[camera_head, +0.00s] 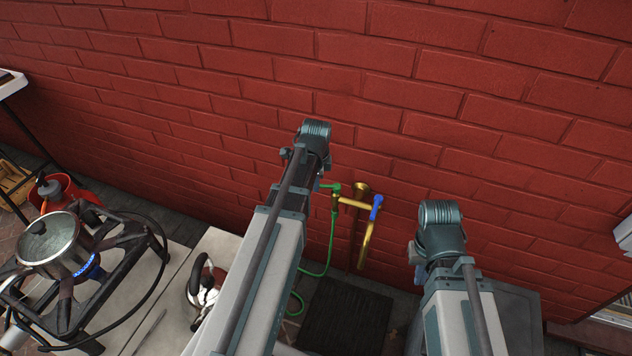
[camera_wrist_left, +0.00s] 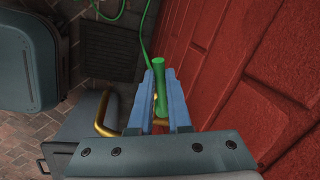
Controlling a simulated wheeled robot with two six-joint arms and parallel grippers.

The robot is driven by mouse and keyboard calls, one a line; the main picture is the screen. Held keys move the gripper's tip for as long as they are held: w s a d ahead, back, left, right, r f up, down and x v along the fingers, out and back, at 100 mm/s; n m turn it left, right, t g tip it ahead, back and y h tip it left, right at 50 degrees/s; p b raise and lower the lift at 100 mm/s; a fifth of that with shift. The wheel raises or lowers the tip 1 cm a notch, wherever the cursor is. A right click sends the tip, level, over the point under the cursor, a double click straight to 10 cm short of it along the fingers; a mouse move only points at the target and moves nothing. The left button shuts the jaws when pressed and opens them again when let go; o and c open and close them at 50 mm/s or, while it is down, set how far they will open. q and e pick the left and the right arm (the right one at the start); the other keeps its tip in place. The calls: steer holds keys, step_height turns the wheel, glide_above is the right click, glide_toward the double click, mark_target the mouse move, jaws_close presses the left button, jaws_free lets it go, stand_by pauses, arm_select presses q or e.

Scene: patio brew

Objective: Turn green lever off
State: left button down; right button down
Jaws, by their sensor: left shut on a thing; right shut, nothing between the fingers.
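The brass tap (camera_head: 353,204) stands out from the red brick wall and has a green lever (camera_head: 330,186) on its left and a blue lever (camera_head: 376,207) on its right. In the left wrist view, the green lever (camera_wrist_left: 160,88) lies between the blue fingers of my left gripper (camera_wrist_left: 160,90), which is shut on it. In the head view my left arm hides most of that gripper. My right gripper (camera_head: 418,272) is shut and empty, to the right of the tap, and mostly hidden by its own arm.
A green hose (camera_head: 333,235) hangs from the tap's left side above a dark floor mat (camera_head: 345,318). A kettle (camera_head: 204,288) stands on the counter at left. A pot (camera_head: 52,243) sits on a lit burner (camera_head: 90,268). The brick wall (camera_head: 480,90) is close behind the tap.

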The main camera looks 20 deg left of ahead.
arm_select(q)
steer(key=shift+s, duration=0.1)
steer(key=shift+s+d+n+g+y, duration=0.2)
steer(key=shift+s+d+n+g, duration=0.25)
steer(key=shift+d+n, duration=1.25)
steer(key=shift+s+d+n+g+y, duration=0.2)
steer(key=shift+s+d+n+g, duration=0.25)
steer(key=shift+n, duration=2.45)
steer(key=shift+s+d+n+g+y, duration=0.2)
steer(key=shift+s+d+n, duration=0.6)
steer(key=shift+n, duration=1.5)
steer(key=shift+w+d, duration=0.2)
steer(key=shift+d, duration=0.05)
steer(key=c, duration=0.9)
jaws_free()
steer(key=shift+r, duration=0.1)
